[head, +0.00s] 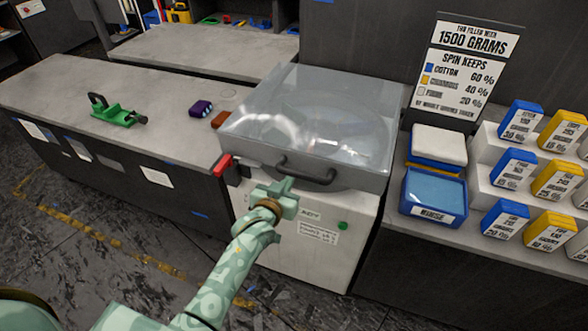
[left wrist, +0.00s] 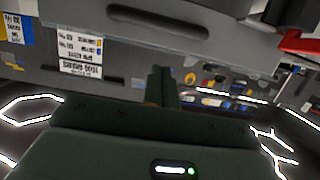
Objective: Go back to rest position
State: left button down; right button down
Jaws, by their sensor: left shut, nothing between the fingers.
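My left gripper (head: 278,192) is shut and empty, just in front of the dark bar handle (head: 304,172) of a clear lid. The lid (head: 330,110) sits closed over the white machine (head: 300,238). In the head view the fingers overlap the left end of the handle, and I cannot tell whether they touch it. The left wrist view shows the shut fingers (left wrist: 160,85) with nothing between them and the handle (left wrist: 160,22) above them. My right gripper is in neither view.
A red latch (head: 222,164) sticks out at the machine's left corner. A green clamp (head: 118,112) and a small purple block (head: 201,108) lie on the left counter. At right stand a blue bin (head: 433,192), several blue and yellow boxes and a sign (head: 466,62).

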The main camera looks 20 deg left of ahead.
pick_arm(q)
jog(key=s+f+m+g+b, duration=0.1)
jog(key=s+f+g, duration=0.3)
jog(key=s+f, duration=0.9)
jog(key=s+f+m+g+b, duration=0.15)
jog(key=s+f+g, duration=0.25)
jog(key=s+f, duration=0.95)
jog(key=s+a+f+g+b, duration=0.2)
jog(key=s+a+f+g, duration=0.1)
jog(key=s+f, duration=0.6)
jog(key=s+a+f+g+b, duration=0.3)
jog(key=s+f, duration=0.6)
jog(key=s, duration=0.6)
jog(key=shift+s+f+m+y, duration=0.2)
jog(key=shift+s+m+y, duration=0.1)
jog(key=shift+m, duration=0.15)
